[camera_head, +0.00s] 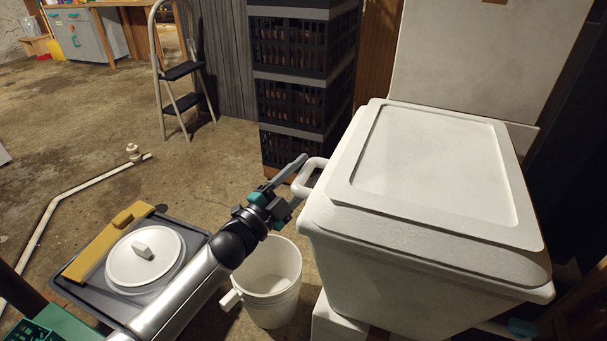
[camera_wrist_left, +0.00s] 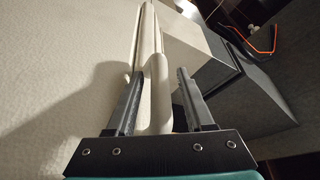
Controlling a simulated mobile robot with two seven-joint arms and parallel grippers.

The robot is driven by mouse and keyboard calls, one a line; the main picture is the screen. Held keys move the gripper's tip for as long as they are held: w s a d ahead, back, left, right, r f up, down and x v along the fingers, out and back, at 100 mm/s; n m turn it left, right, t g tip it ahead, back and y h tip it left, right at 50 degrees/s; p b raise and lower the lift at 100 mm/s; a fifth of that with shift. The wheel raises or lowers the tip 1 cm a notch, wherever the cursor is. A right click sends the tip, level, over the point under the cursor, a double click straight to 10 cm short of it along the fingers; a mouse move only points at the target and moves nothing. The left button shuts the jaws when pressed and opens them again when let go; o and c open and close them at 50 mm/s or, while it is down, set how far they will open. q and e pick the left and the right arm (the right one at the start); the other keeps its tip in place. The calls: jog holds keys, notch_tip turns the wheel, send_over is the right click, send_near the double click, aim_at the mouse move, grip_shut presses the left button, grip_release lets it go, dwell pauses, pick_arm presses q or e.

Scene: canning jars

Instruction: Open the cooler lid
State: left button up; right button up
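The white cooler (camera_head: 390,276) stands at the right in the head view. Its lid (camera_head: 440,170), with a recessed panel on top, lies flat and shut on the body. A white bar handle (camera_head: 311,171) sticks out at the cooler's left end. My left gripper (camera_head: 301,177) is at this handle with its fingers apart. In the left wrist view the handle (camera_wrist_left: 157,90) runs between the two fingers, with a gap at least on the right side. My right gripper cannot be made out in either view.
A white bucket (camera_head: 266,290) stands on the floor below my left arm. A grey tray (camera_head: 75,287) with a white round lid (camera_head: 146,270) is at the lower left. Stacked dark crates (camera_head: 290,105) stand behind the handle. A step ladder (camera_head: 183,75) stands farther back.

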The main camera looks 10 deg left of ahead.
pick_arm(q)
grip_shut()
dwell(1.2)
